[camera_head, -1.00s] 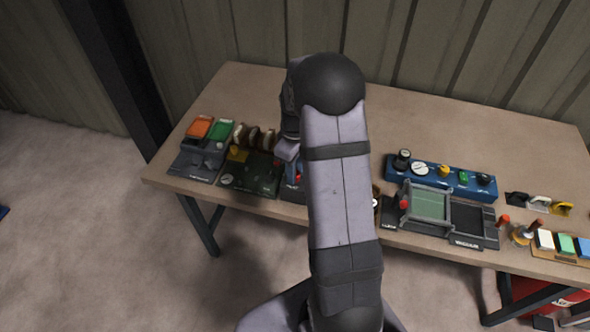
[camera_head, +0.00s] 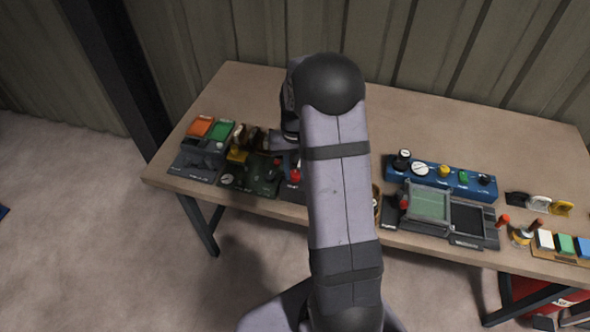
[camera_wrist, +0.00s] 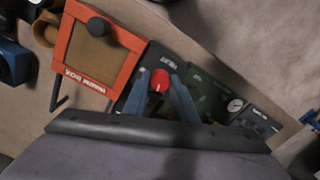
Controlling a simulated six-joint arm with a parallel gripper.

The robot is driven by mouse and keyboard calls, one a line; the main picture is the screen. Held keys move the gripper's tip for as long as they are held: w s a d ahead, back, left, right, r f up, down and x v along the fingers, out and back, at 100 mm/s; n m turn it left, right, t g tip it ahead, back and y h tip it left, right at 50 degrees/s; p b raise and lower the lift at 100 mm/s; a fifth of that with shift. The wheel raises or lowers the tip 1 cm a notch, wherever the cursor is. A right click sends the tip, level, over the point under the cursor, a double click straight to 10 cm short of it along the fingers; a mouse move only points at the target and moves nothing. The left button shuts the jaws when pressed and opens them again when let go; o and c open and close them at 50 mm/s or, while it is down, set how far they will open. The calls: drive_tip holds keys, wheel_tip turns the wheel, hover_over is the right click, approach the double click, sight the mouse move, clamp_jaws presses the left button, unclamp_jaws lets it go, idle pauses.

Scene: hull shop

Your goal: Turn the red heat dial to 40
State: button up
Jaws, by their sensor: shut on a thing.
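The red heat dial (camera_wrist: 160,80) sits on a dark panel (camera_wrist: 142,69) and shows between the two blue fingers of my gripper (camera_wrist: 161,82) in the wrist view. The fingers are shut on the dial, one on each side. A small pale mark shows on the dial, but the scale numbers are too small and partly covered to read. In the head view a bit of red (camera_head: 295,175) shows beside my arm; the fingers are largely hidden there.
An orange-framed box (camera_wrist: 66,62) with a black knob lies left of the dial panel in the wrist view. A dark green panel (camera_wrist: 208,95) with a gauge lies right. In the head view, a blue switch block (camera_head: 440,178) stands further right; the table's back (camera_head: 420,120) is clear.

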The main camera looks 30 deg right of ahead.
sight(295, 173)
drive_tip(key=shift+w+m, duration=0.1)
drive_tip(key=shift+m, duration=1.1)
drive_tip(key=o, duration=1)
drive_tip(key=shift+o, duration=0.2)
drive_tip(key=shift+r, duration=0.1)
drive_tip(key=shift+r+b, duration=1.15)
drive_tip(key=shift+r, duration=2.45)
